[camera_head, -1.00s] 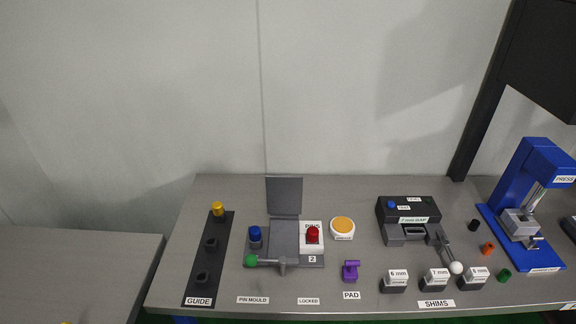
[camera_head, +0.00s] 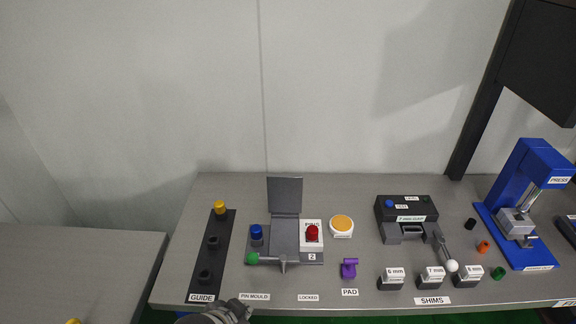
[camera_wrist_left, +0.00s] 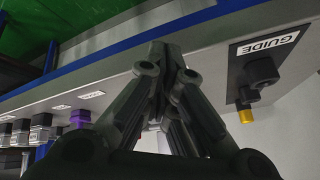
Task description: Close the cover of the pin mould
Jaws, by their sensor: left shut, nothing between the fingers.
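The pin mould (camera_head: 284,236) stands on the table in the head view. Its grey cover (camera_head: 285,195) is open and stands upright at the back. A blue knob (camera_head: 256,232) is at its left, a green-tipped handle (camera_head: 252,258) at its front left, and a white block with a red button (camera_head: 312,232) at its right. My left gripper (camera_head: 240,306) is at the table's front edge, in front of the PIN MOULD label, apart from the mould. In the left wrist view its fingers (camera_wrist_left: 166,52) are together and empty. My right gripper is not in view.
A dark GUIDE strip (camera_head: 212,256) with a yellow-topped peg lies left of the mould. Right are an orange disc (camera_head: 342,225), a purple pad piece (camera_head: 349,268), shim blocks (camera_head: 432,278), a black device (camera_head: 407,214) and a blue press (camera_head: 530,200). The wall is behind.

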